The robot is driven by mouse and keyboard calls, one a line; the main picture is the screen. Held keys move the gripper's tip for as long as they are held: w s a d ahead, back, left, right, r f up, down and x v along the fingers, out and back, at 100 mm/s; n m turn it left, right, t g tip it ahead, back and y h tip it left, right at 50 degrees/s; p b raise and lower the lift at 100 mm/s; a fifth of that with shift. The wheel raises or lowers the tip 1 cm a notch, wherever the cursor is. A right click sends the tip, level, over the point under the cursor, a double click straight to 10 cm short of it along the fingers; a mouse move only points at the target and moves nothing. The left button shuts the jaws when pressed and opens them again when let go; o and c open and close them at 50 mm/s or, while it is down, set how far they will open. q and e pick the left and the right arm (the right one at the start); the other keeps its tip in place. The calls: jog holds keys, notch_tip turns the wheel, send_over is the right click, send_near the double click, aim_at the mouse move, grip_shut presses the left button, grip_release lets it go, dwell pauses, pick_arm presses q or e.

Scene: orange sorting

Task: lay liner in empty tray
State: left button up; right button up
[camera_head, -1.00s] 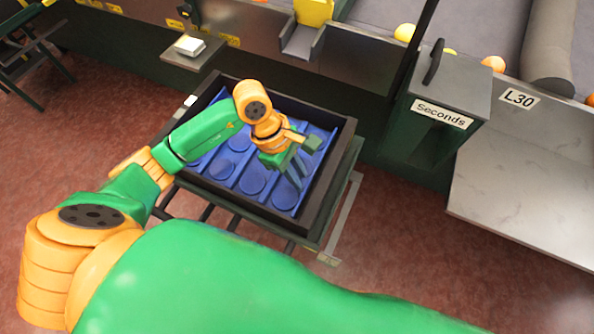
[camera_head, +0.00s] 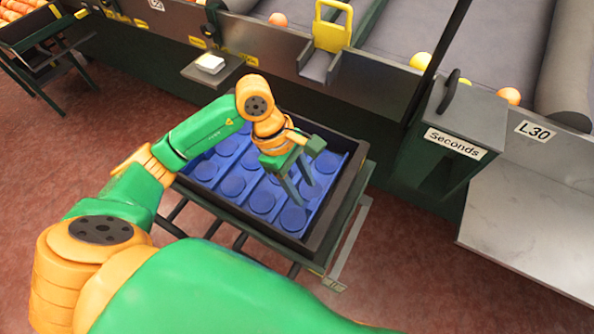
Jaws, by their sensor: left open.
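A blue liner (camera_head: 262,201) with round cups lies inside the dark tray (camera_head: 328,228), apparently flat on its floor. The tray rests on a dark green stand. My left gripper (camera_head: 298,193) is over the right part of the liner, pointing down with its two fingers apart and nothing between them. Whether the fingertips touch the liner I cannot tell. My left arm hides the tray's upper left side. My right gripper is not in view.
A small shelf with a white stack (camera_head: 210,64) stands behind the tray. A dark green box labelled Seconds (camera_head: 455,143) is to the right, beside a pale metal counter (camera_head: 530,215). A yellow-handled chute (camera_head: 332,27) and conveyor with oranges lie behind.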

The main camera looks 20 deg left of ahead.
pick_arm(q)
jog(key=v, duration=0.7)
jog(key=shift+r, duration=0.1)
